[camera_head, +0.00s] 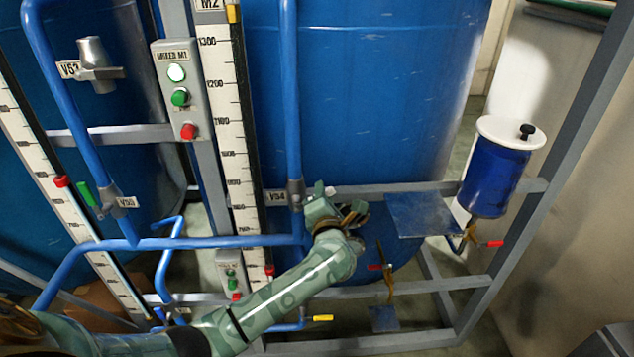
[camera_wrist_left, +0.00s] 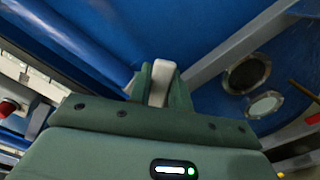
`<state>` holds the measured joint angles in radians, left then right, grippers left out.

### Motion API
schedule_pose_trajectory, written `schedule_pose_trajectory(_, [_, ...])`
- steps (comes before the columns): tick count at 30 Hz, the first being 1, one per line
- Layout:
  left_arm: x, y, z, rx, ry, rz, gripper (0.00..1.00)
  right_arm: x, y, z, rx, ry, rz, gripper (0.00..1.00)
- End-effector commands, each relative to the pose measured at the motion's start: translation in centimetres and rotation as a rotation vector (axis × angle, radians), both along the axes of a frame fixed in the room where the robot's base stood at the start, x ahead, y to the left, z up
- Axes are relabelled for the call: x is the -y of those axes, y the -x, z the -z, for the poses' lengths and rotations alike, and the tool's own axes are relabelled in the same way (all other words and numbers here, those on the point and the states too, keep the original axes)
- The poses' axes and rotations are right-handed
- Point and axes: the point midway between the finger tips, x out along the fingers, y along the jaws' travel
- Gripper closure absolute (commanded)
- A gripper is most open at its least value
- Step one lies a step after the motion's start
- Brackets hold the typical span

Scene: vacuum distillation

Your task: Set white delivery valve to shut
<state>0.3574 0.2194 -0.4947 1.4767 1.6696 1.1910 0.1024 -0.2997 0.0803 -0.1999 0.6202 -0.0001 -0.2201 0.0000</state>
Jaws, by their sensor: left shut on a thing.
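The white valve handle (camera_wrist_left: 160,78) sits between the fingers of my left gripper (camera_wrist_left: 157,92) in the left wrist view. In the head view only a small white tip (camera_head: 330,190) of it shows past the fingers. The grey valve body (camera_head: 295,193) is on the vertical blue pipe, beside a label that seems to read VS4. My left gripper (camera_head: 320,203) is shut on the handle, just right of that pipe. The fingers hide most of the handle, so its exact angle is hard to tell. My right gripper is not in view.
A green-handled valve (camera_head: 88,196) is on the left pipe. A button box (camera_head: 180,90) is on the frame post between large blue tanks. A blue vessel with a white lid (camera_head: 495,165) stands at the right. A grey frame bar (camera_head: 400,188) runs behind my gripper.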

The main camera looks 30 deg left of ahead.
Motion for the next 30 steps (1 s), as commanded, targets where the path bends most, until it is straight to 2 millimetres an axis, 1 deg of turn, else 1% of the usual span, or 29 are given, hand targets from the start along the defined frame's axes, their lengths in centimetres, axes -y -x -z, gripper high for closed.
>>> schedule_pose_trajectory(1, [0.3,-0.1,0.2,-0.026,-0.035,0.001,1.00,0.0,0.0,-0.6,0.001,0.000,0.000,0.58])
schedule_pose_trajectory(3, [0.5,-0.2,0.7,-0.061,-0.093,0.001,1.00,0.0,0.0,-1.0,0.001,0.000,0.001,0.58])
schedule_pose_trajectory(15, [1.1,-0.6,3.2,-0.226,-0.363,0.003,1.00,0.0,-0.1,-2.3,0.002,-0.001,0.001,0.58])
schedule_pose_trajectory(22, [1.2,-0.6,4.0,-0.281,-0.453,0.003,1.00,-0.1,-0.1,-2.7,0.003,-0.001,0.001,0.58])
schedule_pose_trajectory(30, [1.1,-0.6,4.5,-0.305,-0.494,0.003,1.00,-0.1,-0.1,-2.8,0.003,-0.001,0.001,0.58])
